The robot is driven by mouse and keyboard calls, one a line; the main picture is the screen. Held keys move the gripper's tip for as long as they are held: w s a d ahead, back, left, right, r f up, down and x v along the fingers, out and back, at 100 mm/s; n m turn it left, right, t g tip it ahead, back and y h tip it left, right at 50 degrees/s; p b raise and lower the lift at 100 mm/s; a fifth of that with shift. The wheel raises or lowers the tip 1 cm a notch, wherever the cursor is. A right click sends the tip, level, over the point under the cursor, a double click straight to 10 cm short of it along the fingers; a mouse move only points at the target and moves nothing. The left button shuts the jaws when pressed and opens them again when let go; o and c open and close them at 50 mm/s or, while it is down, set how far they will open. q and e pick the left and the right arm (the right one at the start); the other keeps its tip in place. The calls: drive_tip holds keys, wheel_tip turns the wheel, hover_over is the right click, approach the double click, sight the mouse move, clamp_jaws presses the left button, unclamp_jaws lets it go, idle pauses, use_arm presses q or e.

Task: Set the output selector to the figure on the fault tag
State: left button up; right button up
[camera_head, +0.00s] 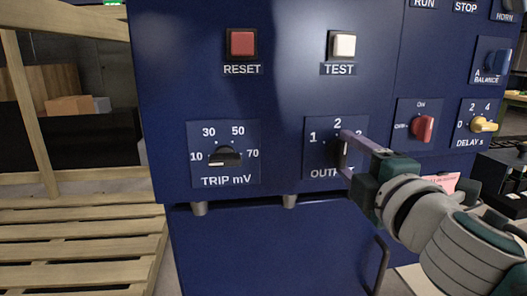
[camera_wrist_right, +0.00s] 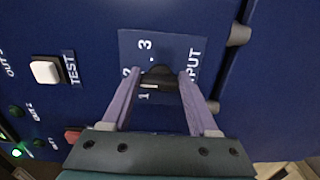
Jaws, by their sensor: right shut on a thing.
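The output selector (camera_head: 335,157) is a dark knob on the blue panel, with the figures 1, 2 and 3 around it. My right gripper (camera_head: 344,152) covers much of it in the head view. In the right wrist view the knob (camera_wrist_right: 160,78) sits between the fingers of my right gripper (camera_wrist_right: 160,75), which is shut on it. A white mark shows on the knob's side near the 1 and 2, but its exact setting is hard to tell. A pink tag (camera_head: 443,182), perhaps the fault tag, is partly hidden behind my right arm; its figure is unreadable. My left gripper is out of view.
The TRIP mV knob (camera_head: 224,156) is left of the selector. The red RESET (camera_head: 242,43) and white TEST (camera_head: 342,44) buttons are above. A red switch (camera_head: 422,129) and the yellow DELAY knob (camera_head: 484,125) are to the right. A wooden pallet (camera_head: 80,247) lies left of the cabinet.

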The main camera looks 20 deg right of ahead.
idle(0.4)
drive_tip(key=o, duration=1.4)
drive_tip(key=shift+s, duration=0.15)
drive_tip(key=b+v, duration=0.1)
drive_tip(key=v, duration=0.8)
drive_tip(key=shift+s, duration=0.35)
